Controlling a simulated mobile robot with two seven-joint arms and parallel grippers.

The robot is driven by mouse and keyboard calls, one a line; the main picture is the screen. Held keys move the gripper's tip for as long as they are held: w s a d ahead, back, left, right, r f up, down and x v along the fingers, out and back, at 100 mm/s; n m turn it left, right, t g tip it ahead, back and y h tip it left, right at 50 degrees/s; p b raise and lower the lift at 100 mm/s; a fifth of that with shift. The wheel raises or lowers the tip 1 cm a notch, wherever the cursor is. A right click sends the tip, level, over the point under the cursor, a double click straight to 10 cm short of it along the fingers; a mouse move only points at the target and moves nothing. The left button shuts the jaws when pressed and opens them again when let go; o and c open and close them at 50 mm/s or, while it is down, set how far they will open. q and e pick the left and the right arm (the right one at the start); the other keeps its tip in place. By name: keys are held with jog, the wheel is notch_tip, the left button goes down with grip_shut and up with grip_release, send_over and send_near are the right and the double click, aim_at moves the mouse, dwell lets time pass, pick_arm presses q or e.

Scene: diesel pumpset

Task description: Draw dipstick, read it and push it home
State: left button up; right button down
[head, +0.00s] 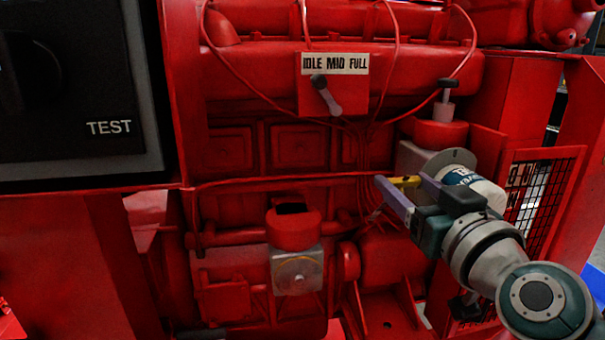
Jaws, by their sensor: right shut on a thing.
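The dipstick shows only as its small yellow handle (406,181), in front of the lower right part of the red engine. My right gripper (401,180) comes in from the lower right. It is shut on the yellow handle, with its two purple fingers on either side. The stick below the handle and its tube cannot be made out, so I cannot tell how far it sits in. My left gripper is not in view.
A throttle lever (327,94) hangs under an IDLE MID FULL plate (335,64). A dark TEST panel (80,95) blocks the upper left. Thin red pipes (365,140) run close to my right gripper. A mesh guard (545,195) stands to the right.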

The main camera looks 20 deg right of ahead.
jog(key=shift+c, duration=0.4)
grip_release()
jog(key=v, duration=1)
jog(key=shift+p, duration=0.4)
jog(key=shift+w, duration=0.1)
